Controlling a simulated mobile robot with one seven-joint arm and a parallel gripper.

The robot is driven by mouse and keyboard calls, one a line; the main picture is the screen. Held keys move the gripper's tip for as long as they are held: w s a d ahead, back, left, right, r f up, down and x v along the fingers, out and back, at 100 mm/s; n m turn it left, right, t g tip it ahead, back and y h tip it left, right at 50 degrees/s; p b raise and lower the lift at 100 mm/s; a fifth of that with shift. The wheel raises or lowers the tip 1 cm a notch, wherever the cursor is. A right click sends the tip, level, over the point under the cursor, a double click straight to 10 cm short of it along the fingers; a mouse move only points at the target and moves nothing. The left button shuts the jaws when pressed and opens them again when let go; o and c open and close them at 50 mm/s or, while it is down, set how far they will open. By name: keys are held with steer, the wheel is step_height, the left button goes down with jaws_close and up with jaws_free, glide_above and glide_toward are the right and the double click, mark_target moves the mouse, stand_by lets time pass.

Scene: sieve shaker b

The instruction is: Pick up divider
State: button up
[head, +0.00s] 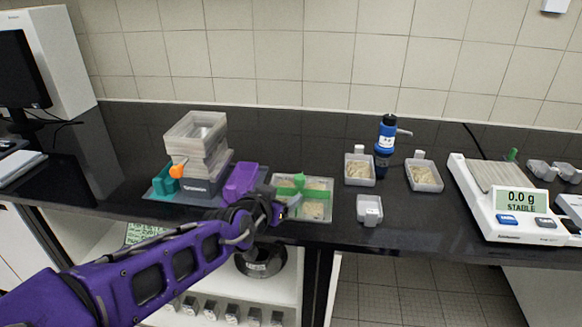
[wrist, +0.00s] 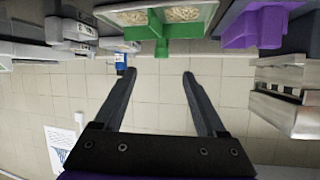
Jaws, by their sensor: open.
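The divider, a green piece, sits across a clear tray (head: 328,213) holding pale grain, seen in the head view with the divider (head: 298,181) on top. In the wrist view the divider (wrist: 180,30) is at the top centre, with a tab sticking down from it. My gripper (wrist: 159,75) is open and empty, its two fingers pointing towards the divider with the tab roughly in line between them. A gap seems to remain between the fingertips and the divider. In the head view my gripper (head: 284,208) is at the tray's front left, and my wrist partly hides that corner.
A purple block (head: 241,182) stands left of the tray, beside a stacked sieve shaker (head: 196,150). Right are two grain boxes (head: 359,169) (head: 424,175), a blue-black bottle (head: 386,140), a small empty box (head: 369,210) and a scale (head: 507,214). The bench's front edge is close.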

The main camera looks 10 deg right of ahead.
mark_target(296, 181)
steer(key=shift+n+t, duration=0.4)
steer(key=shift+n, duration=0.1)
steer(key=b+x, duration=0.2)
steer(key=x, duration=1)
steer(key=shift+w+a+b, duration=0.15)
steer(key=shift+b, duration=0.25)
steer(key=shift+d+b+x, duration=0.15)
steer(key=shift+b+x, duration=0.1)
steer(key=shift+x, duration=1.05)
steer(key=shift+d+b+x, duration=0.15)
steer(key=shift+b+x, duration=0.05)
steer(key=shift+x, duration=1.15)
steer(key=shift+r, duration=0.1)
jaws_close()
